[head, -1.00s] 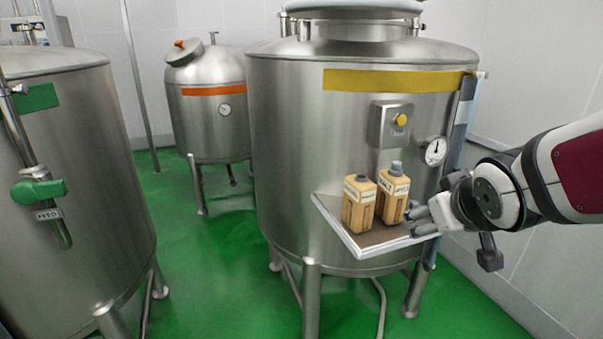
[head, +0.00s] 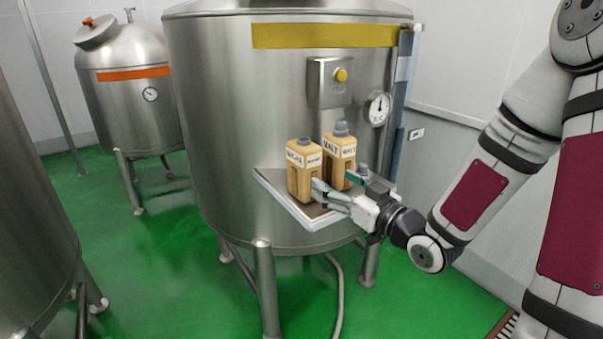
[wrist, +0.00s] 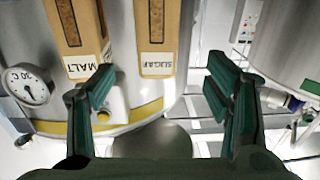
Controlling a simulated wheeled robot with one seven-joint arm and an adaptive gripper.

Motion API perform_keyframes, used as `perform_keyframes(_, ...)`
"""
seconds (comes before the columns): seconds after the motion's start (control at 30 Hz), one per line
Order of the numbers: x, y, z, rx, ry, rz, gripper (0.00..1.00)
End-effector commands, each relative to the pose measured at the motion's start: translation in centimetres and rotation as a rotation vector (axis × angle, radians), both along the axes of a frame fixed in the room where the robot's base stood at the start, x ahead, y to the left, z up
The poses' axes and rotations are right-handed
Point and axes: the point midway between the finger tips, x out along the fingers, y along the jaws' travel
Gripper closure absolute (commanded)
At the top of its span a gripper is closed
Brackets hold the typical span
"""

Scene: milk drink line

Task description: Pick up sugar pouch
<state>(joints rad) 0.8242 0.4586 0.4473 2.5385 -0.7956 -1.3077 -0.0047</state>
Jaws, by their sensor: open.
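The sugar pouch (head: 301,182) is a tan, bottle-shaped pack with a grey cap and a white label, upright on the left of a small metal shelf. In the wrist view, it shows upside down (wrist: 155,38). My gripper (head: 335,183) is open, at the shelf's right, with one fingertip overlapping the sugar pouch's right edge in the head view. In the wrist view, the sugar pouch appears between the fingers (wrist: 162,80), nearer the left one. Nothing is held; contact cannot be told.
The similar malt pouch (head: 340,150) stands close beside it on the right, near my other finger. The shelf (head: 283,208) is fixed to a large steel tank (head: 220,120) with a button box (head: 328,85) and gauge (head: 378,107). Green floor (head: 140,240) is open at left.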

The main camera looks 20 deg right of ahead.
Motion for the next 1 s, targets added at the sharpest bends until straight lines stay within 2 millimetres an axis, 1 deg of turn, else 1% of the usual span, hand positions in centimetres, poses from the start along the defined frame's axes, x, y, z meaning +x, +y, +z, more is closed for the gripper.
perform_keyframes(0.2,3.9,1.6,0.0,-0.001,0.0,0.005,0.28)
perform_keyframes(0.3,5.5,2.2,0.0,0.0,0.001,0.003,0.28)
perform_keyframes(0.4,6.5,2.5,0.0,-0.001,0.001,0.001,0.28)
perform_keyframes(0.57,7.3,2.8,0.0,-0.001,0.002,0.001,0.28)
perform_keyframes(0.67,8.4,3.1,-0.1,0.001,0.001,0.002,0.28)
perform_keyframes(0.83,10.8,3.7,-0.4,-0.002,0.002,0.002,0.28)
perform_keyframes(1.0,12.0,4.1,-0.3,-0.002,0.002,0.001,0.28)
